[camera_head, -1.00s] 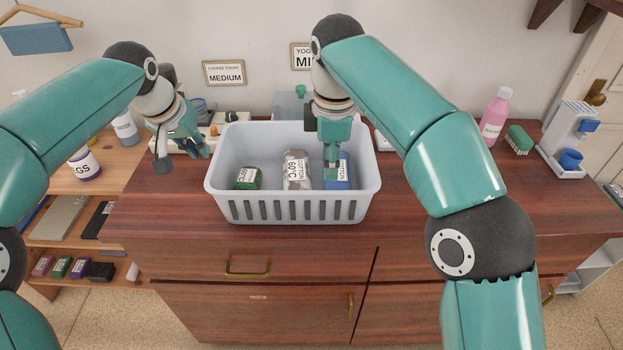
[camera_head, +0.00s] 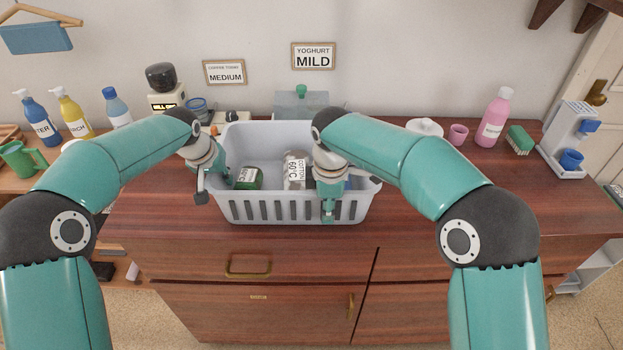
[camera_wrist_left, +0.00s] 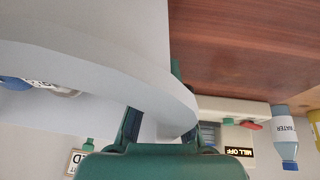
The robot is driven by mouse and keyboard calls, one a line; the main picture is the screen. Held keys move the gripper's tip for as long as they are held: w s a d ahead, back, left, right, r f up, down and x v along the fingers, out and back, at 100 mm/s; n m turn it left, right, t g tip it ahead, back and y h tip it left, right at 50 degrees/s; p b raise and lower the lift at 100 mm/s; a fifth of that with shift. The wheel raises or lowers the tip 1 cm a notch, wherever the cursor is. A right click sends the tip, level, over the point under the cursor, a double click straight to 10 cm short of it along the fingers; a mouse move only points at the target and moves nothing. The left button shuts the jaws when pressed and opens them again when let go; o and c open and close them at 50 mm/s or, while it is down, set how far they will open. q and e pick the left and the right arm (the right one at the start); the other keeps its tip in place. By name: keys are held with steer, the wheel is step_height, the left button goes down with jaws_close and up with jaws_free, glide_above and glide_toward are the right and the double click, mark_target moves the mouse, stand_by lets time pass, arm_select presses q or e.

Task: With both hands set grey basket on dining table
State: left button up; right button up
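The grey basket (camera_head: 290,211) stands on the wooden dresser. It holds a green-labelled item (camera_head: 248,178) and a "COTTON 60°C" item (camera_head: 296,170). My left gripper (camera_head: 212,190) is at the basket's left wall, fingers apart. In the left wrist view the basket rim (camera_wrist_left: 100,70) passes between the fingers of my left gripper (camera_wrist_left: 158,128); contact is unclear. My right gripper (camera_head: 328,212) is low at the right part of the basket's front, overlapping the front wall in the picture. Its finger gap is hidden. No dining table is recognisable in view.
A pink bottle (camera_head: 494,118), pink cup (camera_head: 458,135), green brush (camera_head: 519,139) and coffee machine (camera_head: 567,140) stand to the right. A clear box (camera_head: 301,104) and coffee mill (camera_head: 164,92) stand behind.

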steer(key=shift+c, duration=0.3)
jaws_close()
steer(key=shift+r, duration=0.1)
